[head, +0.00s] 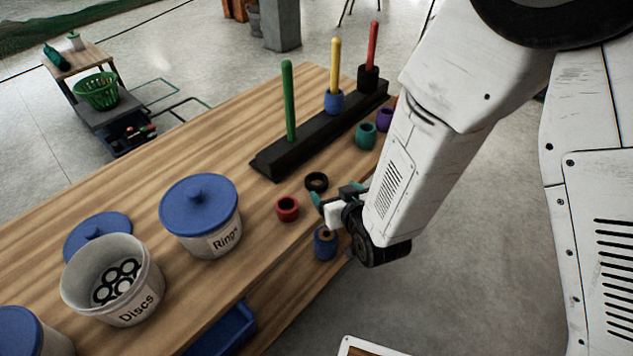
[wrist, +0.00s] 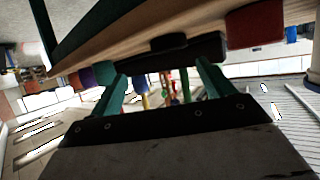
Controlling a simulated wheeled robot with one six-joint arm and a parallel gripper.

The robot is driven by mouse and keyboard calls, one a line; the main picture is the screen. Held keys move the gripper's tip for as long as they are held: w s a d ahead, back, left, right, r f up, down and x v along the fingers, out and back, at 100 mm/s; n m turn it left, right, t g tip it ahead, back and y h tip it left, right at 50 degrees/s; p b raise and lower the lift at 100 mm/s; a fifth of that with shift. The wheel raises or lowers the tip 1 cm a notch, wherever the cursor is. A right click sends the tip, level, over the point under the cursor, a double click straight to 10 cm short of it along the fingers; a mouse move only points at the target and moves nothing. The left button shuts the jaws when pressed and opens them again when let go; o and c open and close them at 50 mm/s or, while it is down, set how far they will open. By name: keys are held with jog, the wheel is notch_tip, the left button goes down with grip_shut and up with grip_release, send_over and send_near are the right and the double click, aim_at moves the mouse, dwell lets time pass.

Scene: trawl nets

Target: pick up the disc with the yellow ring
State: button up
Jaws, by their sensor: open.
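The open white bucket labelled "Discs" (head: 82,302) stands at the left of the wooden table. Several black-and-white discs (head: 119,277) lie in it. I cannot make out a yellow ring on any of them. My gripper (head: 333,196) is open, low over the table's right part, well to the right of the bucket. It is close to a black ring (head: 316,182) and a red ring (head: 288,209). In the wrist view my open teal fingers (wrist: 160,82) have nothing held between them. The red ring shows there too (wrist: 255,26).
A black stand (head: 268,167) bears green, yellow and red pegs. A lidded "Rings" bucket (head: 198,232) stands between the "Discs" bucket and my gripper. A blue lid (head: 75,240) lies behind the "Discs" bucket. A blue ring (head: 326,245) sits at the table's front edge.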

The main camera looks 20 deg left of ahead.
aim_at(314, 176)
jog(key=x, duration=0.2)
jog(key=a+x, duration=0.1)
jog(key=x, duration=0.2)
jog(key=s+x, duration=0.1)
jog(key=x, duration=0.2)
jog(key=shift+a, duration=0.15)
jog(key=c, duration=1.1)
jog(key=shift+o, duration=0.2)
jog(key=shift+r+y, duration=0.15)
jog(key=shift+y, duration=0.15)
